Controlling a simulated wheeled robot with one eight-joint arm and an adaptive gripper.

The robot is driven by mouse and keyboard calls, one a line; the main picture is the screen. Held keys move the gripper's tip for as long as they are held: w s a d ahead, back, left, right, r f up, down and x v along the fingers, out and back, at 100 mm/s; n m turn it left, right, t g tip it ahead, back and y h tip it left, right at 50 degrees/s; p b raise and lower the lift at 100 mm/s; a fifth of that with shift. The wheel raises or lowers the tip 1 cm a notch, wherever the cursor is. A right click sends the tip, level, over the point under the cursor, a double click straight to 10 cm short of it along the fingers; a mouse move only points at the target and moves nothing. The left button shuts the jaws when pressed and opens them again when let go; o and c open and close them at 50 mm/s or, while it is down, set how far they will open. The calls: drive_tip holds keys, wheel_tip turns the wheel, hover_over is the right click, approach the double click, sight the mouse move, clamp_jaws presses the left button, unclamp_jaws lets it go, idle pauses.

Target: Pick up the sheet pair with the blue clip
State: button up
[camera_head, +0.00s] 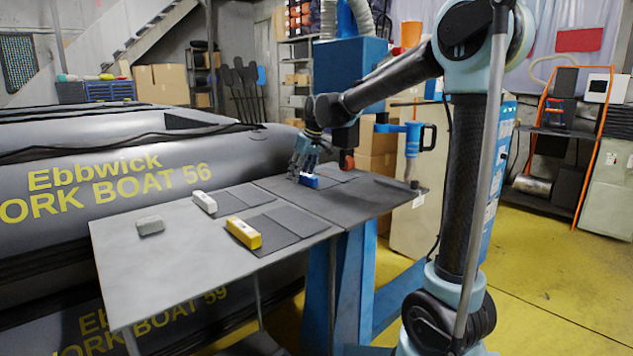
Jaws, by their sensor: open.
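The blue clip (309,181) sits at the left end of a dark sheet pair (338,176) lying flat on the far dark part of the table. My gripper (305,172) is open, pointing down right at the blue clip. Its fingers partly hide the clip, and I cannot tell whether they touch it or straddle it. My arm reaches in from the right, above the table.
The table (130,258) also bears a sheet pair with a yellow clip (244,233), one with a white clip (204,202), and a loose grey block (150,226). A grey inflatable boat (60,170) stands close behind. A blue post tool (412,145) stands at the table's right corner.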

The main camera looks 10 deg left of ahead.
drive_tip(key=shift+c, duration=0.6)
clamp_jaws()
